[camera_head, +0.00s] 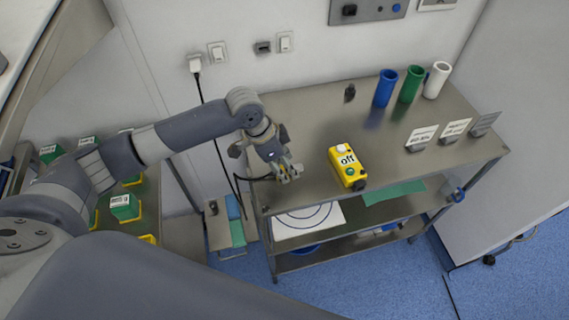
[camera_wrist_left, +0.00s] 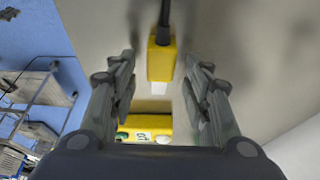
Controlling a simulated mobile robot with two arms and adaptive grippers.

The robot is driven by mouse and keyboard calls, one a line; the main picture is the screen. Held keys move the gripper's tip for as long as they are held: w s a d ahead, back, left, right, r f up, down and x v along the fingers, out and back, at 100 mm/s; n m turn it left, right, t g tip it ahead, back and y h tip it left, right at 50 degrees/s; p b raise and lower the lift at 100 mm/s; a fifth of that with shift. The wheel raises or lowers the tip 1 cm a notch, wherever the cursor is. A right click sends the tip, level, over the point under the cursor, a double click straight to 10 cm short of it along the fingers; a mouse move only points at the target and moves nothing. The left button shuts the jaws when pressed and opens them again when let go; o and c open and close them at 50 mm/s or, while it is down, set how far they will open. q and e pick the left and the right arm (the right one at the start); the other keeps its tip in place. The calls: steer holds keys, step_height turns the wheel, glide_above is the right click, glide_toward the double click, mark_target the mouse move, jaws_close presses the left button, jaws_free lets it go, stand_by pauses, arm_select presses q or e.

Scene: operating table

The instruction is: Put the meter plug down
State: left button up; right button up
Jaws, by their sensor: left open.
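My left gripper (camera_head: 289,175) is low over the left front part of the steel table (camera_head: 300,120). Its fingers (camera_wrist_left: 160,92) are open in the left wrist view. The meter plug (camera_wrist_left: 162,58), a yellow block with a white tip and a black cable, shows between the fingers with a gap on each side. Whether it rests on the table I cannot tell. In the head view the gripper mostly hides it; a black cable (camera_head: 254,178) runs leftward. The yellow meter (camera_head: 347,166), labelled "off", stands to the gripper's right; it also shows beyond the plug (camera_wrist_left: 135,126). My right gripper is not in view.
Blue (camera_head: 385,88), green (camera_head: 411,84) and white (camera_head: 437,80) cups stand at the back right. Several label stands (camera_head: 455,129) are at the right. A small dark object (camera_head: 350,93) is at the back. The table middle is clear. A wall plug (camera_head: 195,66) has a hanging cable.

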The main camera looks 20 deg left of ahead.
arm_select(q)
steer(key=b+v, duration=0.1)
steer(key=v, duration=1.2)
steer(key=shift+d, duration=0.2)
steer(key=shift+w, duration=0.1)
